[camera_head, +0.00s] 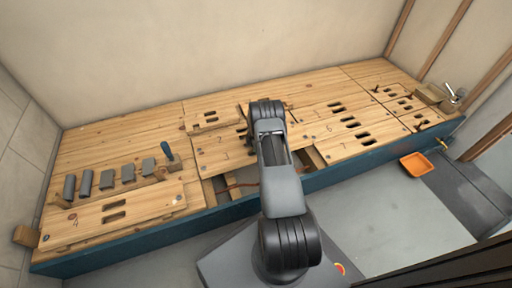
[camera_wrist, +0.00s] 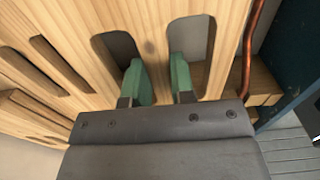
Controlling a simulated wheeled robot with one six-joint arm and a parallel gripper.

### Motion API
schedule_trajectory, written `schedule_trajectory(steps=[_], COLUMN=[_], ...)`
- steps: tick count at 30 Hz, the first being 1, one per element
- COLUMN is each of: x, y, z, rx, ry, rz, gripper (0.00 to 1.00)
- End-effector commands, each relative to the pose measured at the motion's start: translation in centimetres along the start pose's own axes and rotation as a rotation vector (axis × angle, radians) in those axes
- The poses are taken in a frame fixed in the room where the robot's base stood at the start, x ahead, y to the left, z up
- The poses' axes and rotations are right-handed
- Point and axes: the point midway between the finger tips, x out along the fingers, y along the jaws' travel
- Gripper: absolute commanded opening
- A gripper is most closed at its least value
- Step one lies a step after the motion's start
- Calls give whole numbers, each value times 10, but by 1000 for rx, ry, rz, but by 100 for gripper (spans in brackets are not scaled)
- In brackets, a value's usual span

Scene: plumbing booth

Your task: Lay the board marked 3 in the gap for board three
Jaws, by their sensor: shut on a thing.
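In the wrist view, my gripper (camera_wrist: 160,72) has its two green fingers in the two cut-out slots of a wooden board (camera_wrist: 152,22), shut on the strip between them. In the head view my arm hides the gripper and much of the middle board (camera_head: 222,157), which lies partly under it. A mark on that board's left part is too small to read surely. An open gap (camera_head: 236,186) with a reddish pipe shows in front of this board. Another dark opening (camera_head: 309,158) shows right of my arm. No mark 3 is clearly readable.
More slotted boards (camera_head: 365,149) cover the right. An orange tray (camera_head: 416,164) is on the floor. A copper pipe (camera_wrist: 248,50) runs close beside the held board.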

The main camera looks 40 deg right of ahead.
Motion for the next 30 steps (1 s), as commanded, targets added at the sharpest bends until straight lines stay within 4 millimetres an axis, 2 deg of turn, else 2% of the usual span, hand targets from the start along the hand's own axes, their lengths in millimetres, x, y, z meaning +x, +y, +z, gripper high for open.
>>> schedule_trajectory(steps=[22, 30], x=[21, 23], y=[1, 1], z=[0, 0], rx=[0, 0], ry=[-1, -1], rz=[3, 3], gripper=[0, 0])
